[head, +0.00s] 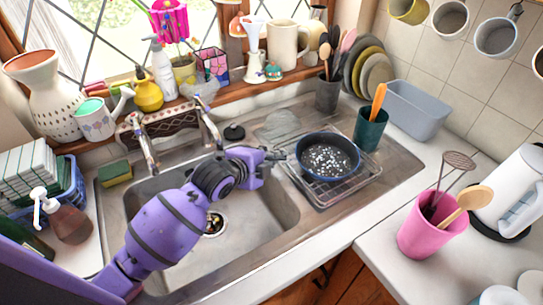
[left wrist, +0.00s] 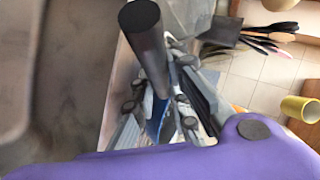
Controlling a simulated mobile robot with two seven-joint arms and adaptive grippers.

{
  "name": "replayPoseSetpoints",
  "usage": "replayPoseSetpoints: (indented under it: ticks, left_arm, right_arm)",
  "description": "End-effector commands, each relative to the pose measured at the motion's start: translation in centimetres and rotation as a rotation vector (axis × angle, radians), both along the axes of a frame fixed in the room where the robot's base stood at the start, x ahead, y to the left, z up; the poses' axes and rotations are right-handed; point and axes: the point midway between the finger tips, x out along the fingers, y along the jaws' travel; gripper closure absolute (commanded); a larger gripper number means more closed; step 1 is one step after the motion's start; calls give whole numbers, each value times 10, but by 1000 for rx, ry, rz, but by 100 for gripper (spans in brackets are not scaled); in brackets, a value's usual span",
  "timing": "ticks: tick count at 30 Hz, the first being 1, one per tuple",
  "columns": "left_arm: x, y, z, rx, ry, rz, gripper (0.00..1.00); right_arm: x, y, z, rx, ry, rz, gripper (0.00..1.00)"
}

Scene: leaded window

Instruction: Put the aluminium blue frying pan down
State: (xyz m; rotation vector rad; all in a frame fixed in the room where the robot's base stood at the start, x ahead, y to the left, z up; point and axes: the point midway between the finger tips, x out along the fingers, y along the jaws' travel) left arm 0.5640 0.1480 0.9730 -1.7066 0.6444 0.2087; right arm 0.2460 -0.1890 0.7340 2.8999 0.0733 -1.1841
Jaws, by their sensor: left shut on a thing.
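The blue frying pan (head: 328,157), dark inside with white specks, is over the wire rack (head: 347,183) on the right side of the sink unit. It looks about level. I cannot tell whether its base touches the rack. My left gripper (head: 279,160) comes from the left and is shut on the pan's handle. In the left wrist view the dark round handle (left wrist: 147,45) passes between the fingers (left wrist: 160,105), with a strip of blue beyond. The pan's underside is hidden. My right gripper is in neither view.
The steel sink basin (head: 265,222) lies under my left arm. A dark green cup (head: 369,135) with an orange-handled utensil stands close right of the pan. A grey-blue tub (head: 415,110) is behind it. A pink utensil pot (head: 425,230) stands on the right counter.

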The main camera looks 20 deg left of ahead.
Motion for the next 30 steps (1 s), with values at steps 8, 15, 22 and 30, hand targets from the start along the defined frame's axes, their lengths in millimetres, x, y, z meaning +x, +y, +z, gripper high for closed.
replayPoseSetpoints:
  ticks: [8,15,22,30]
  left_arm:
    - [0,0,-2,0,0,0,66]
    - [0,0,-2,0,0,0,66]
    - [-15,7,8,3,2,0,66]
    - [-64,24,36,3,2,-1,66]
  right_arm:
    - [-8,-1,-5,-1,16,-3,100]
    - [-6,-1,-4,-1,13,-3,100]
    - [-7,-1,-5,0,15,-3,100]
    - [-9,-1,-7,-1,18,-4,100]
